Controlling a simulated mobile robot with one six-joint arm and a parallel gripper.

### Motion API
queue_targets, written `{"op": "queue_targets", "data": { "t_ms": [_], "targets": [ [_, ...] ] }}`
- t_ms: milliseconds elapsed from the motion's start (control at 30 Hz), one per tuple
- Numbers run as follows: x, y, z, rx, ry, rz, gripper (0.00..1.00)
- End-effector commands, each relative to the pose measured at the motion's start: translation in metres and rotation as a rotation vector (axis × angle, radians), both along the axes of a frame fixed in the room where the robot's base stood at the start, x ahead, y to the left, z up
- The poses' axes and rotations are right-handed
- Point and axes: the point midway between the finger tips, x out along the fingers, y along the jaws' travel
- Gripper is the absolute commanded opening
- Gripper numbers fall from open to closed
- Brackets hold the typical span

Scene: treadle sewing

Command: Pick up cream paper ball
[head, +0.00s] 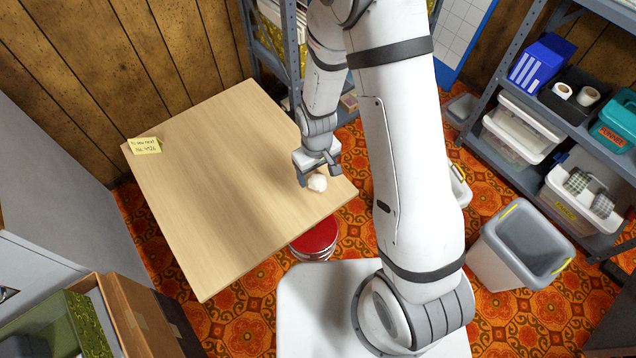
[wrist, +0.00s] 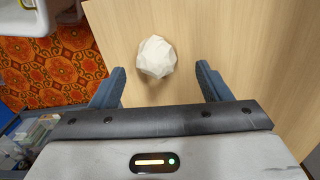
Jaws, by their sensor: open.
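The cream paper ball (head: 317,183) lies on the light wooden table (head: 215,190) near its right corner. It also shows in the wrist view (wrist: 157,57) as a crumpled, faceted ball on the bare wood. My gripper (head: 318,176) is above that corner, right at the ball in the head view. In the wrist view my gripper (wrist: 161,76) has its two fingers apart, with the ball between their lines and a little beyond the tips. The fingers do not appear to touch the ball. Nothing is held.
A yellow note (head: 145,146) lies at the table's far left corner. A red-topped stool (head: 314,240) stands below the table's right edge. A grey bin (head: 522,245) stands on the patterned floor at right, near loaded shelves (head: 560,112). The rest of the tabletop is clear.

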Motion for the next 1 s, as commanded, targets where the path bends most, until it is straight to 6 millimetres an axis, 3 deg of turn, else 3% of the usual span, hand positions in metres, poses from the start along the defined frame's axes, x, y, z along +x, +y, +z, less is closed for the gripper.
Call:
{"op": "queue_targets", "data": {
  "t_ms": [300,600,1000],
  "targets": [
    [0.003,-0.004,-0.045,-0.001,0.003,0.000,0.71],
    [0.004,-0.004,-0.049,0.000,-0.001,-0.002,0.71],
    [0.004,-0.004,-0.049,0.000,0.000,-0.003,0.38]
  ]
}}
